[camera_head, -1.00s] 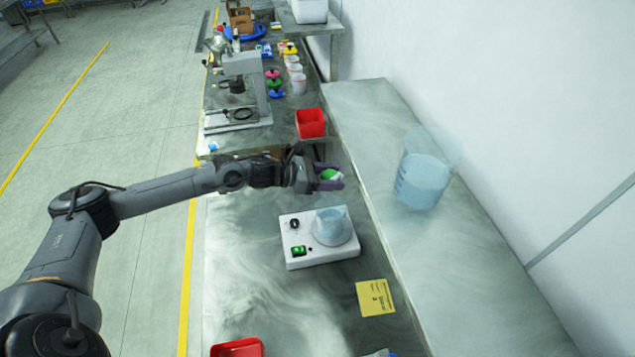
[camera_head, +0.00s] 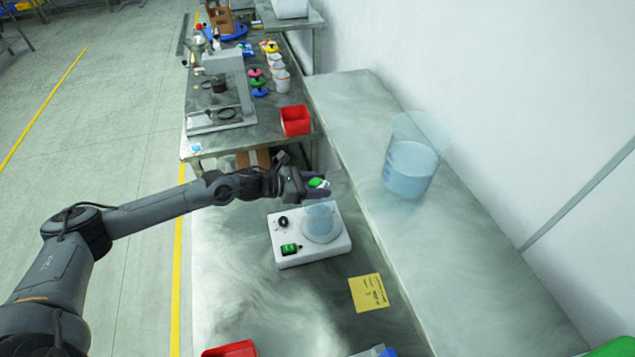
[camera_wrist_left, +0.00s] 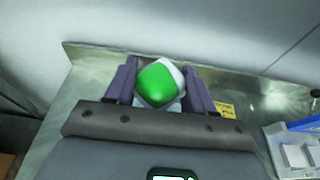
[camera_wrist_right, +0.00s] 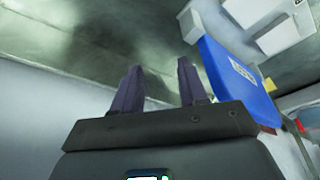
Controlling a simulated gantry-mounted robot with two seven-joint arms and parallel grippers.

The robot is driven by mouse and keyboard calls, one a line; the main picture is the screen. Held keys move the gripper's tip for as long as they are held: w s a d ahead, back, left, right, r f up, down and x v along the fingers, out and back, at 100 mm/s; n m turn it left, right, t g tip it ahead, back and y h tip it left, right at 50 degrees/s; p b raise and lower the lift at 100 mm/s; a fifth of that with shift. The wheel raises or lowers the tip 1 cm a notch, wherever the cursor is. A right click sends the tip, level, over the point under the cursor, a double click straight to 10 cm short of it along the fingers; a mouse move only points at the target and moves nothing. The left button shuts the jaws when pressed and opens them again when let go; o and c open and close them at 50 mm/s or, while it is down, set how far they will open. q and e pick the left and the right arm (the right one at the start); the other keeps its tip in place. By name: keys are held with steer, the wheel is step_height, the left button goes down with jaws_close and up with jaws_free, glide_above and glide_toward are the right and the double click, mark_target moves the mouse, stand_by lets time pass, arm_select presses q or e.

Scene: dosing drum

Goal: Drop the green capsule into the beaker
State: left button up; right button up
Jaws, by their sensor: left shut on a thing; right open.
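My left gripper (camera_head: 317,189) is shut on the green and white capsule (camera_head: 318,183), just behind and above a small clear beaker (camera_head: 319,222). The beaker holds pale blue liquid and stands on a white stirrer plate (camera_head: 285,252). In the left wrist view the capsule (camera_wrist_left: 160,84) sits between the two purple fingers, green side towards the camera. A larger beaker (camera_head: 410,168) with blue liquid stands on the raised ledge to the right. My right gripper (camera_wrist_right: 160,82) shows only in its own wrist view, open and empty.
A yellow label (camera_head: 368,292) lies on the bench in front of the stirrer. One red bin (camera_head: 295,120) stands on the far bench, another (camera_head: 230,349) at the front edge. The bench left of the stirrer is clear.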

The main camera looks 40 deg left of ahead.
arm_select(q)
steer(key=o, duration=1.2)
steer(key=shift+s+a, duration=0.35)
steer(key=shift+s, duration=0.1)
steer(key=shift+b+v, duration=0.4)
steer(key=shift+v, duration=4.5)
steer(key=shift+r, duration=0.2)
